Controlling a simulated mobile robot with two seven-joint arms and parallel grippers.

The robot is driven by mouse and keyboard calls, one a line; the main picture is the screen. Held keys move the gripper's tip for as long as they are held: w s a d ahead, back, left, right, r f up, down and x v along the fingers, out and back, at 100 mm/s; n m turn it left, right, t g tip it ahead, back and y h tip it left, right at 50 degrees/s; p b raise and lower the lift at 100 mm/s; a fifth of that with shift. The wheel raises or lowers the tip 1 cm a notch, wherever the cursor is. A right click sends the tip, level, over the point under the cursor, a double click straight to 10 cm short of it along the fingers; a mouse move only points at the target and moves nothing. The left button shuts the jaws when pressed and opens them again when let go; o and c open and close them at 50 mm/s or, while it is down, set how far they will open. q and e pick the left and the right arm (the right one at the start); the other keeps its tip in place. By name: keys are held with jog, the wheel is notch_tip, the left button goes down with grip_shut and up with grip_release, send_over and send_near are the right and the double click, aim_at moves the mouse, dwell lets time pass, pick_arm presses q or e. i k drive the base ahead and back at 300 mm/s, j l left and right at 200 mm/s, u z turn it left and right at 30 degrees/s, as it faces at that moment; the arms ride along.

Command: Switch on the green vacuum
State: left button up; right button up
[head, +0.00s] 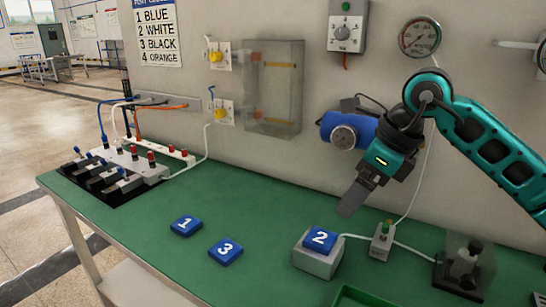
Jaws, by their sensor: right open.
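A small white switch box (381,243) with a green-topped part stands on the green bench, right of the block marked 2. Pale cables run from it. A grey control box (345,35) with a dark knob and a green button or lamp hangs on the wall. I cannot tell which of these belongs to the vacuum. My right gripper (350,203) points down and left, above the block marked 2 and left of the switch box, touching neither. It is open and appears empty. Its fingers overlap in this view. My left gripper is out of view.
Blue blocks marked 1 (186,225) and 3 (225,251) lie on the bench (235,195); one marked 2 (320,238) sits on a grey base. A jar-like stand (464,267) is at right. A blue cylinder (349,130) and round gauge (420,37) are by the wall.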

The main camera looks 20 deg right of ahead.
aim_at(384, 229)
jog(key=k, duration=1)
